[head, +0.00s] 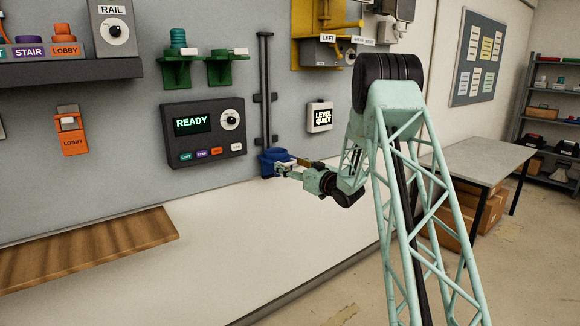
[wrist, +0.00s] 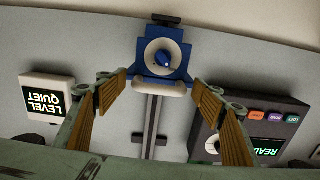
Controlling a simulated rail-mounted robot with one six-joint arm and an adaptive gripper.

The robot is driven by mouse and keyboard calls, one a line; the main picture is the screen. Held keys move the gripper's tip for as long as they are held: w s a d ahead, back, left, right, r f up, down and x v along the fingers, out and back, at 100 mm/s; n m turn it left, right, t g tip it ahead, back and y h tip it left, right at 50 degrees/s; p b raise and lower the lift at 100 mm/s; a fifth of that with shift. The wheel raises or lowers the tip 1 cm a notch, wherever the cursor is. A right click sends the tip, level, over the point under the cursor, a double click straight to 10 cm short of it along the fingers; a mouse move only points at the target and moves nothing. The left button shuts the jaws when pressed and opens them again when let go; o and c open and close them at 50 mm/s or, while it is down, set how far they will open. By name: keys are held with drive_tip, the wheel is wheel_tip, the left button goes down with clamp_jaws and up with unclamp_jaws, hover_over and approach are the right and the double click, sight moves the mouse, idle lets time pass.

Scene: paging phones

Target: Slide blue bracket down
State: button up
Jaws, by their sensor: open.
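The blue bracket (head: 270,158) sits low on a dark vertical rail (head: 265,85) on the grey wall, near the rail's bottom end. In the wrist view, which is upside down, the blue bracket (wrist: 146,68) carries a round cream dial with a blue knob and a cream bar (wrist: 160,88). My gripper (head: 287,167) is at the bracket, partly covering it in the head view. In the wrist view my gripper (wrist: 160,82) is open, its two fingers on either side of the cream bar with gaps visible, holding nothing.
A READY panel (head: 203,133) is left of the rail, and a LEVEL QUIET box (head: 319,117) is to its right. Green brackets (head: 180,70) hang above the panel. A white counter (head: 215,230) lies below, mostly clear, with a wooden board (head: 90,248) at left.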

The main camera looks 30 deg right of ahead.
drive_tip(key=s+d, duration=0.2)
drive_tip(key=s, duration=0.9)
drive_tip(key=shift+s, duration=0.4)
drive_tip(key=shift+r, duration=0.1)
idle(0.5)
drive_tip(key=s+a+r+m+g+h, duration=0.1)
drive_tip(key=s+a+r+g+h, duration=0.3)
drive_tip(key=a+r, duration=0.45)
drive_tip(key=s+a+r+m+g+h, duration=0.1)
drive_tip(key=s+a+r, duration=0.2)
drive_tip(key=s, duration=0.4)
drive_tip(key=s+a+r+g+h, duration=0.1)
drive_tip(key=s+a+r, duration=0.1)
drive_tip(key=s+r, duration=0.35)
drive_tip(key=s+a+f+g+y, duration=0.1)
drive_tip(key=s+a, duration=0.5)
drive_tip(key=s, duration=1.1)
drive_tip(key=s+a+f+g, duration=0.3)
drive_tip(key=s+a, duration=0.4)
drive_tip(key=s, duration=1)
drive_tip(key=s+a+f+g+y, duration=0.1)
drive_tip(key=s+a, duration=0.5)
drive_tip(key=s, duration=1)
drive_tip(key=f+g, duration=0.1)
drive_tip(key=g, duration=0.1)
drive_tip(key=shift+s+a+g+y, duration=0.3)
drive_tip(key=shift+s, duration=0.1)
